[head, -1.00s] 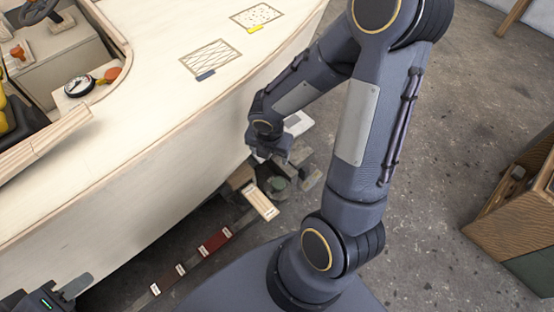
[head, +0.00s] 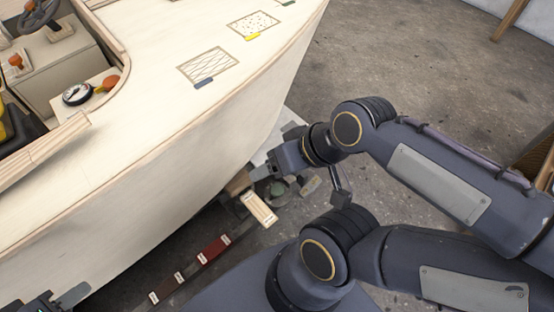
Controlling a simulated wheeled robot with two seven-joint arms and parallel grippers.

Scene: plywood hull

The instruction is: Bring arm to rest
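My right arm comes in from the right edge and is folded, with its elbow bent beside the hull. Its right gripper (head: 272,168) hangs close to the hull's lower right side, above small items on the floor. Its fingers are too small and dark to tell open from shut, and I see nothing clearly held. My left gripper (head: 62,298) is only partly in view at the bottom left corner. One grey finger shows there, and the rest is cut off by the frame edge.
The plywood hull (head: 190,135) fills the left and centre. A pale slatted piece (head: 259,208) and a strip with red (head: 214,248) and brown blocks lie below it. A brown wooden box (head: 541,150) stands at the right edge. Grey floor (head: 400,70) is bare at upper right.

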